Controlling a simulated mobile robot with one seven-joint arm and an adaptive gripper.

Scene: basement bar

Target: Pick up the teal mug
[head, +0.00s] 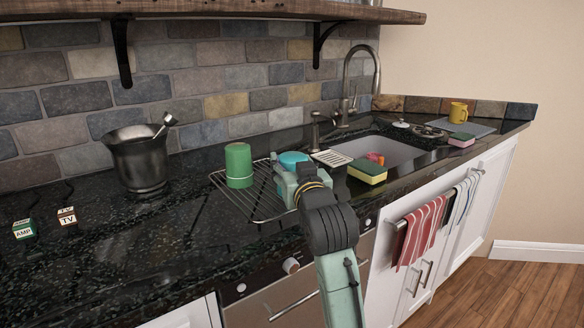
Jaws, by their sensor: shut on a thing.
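The teal mug (292,157) is at the wire rack, its round top part showing just behind my gripper. My gripper (284,176) is shut on the mug. My gripper and wrist hide the mug's lower part and its handle, so I cannot tell whether it touches the rack.
A green cup (238,165) stands on the wire rack (262,207), left of my gripper. A yellow-green sponge (367,173) lies at the sink's (392,152) front edge. A metal bucket (139,160) stands left. A yellow mug (458,112) is far right. The front-left counter is mostly clear.

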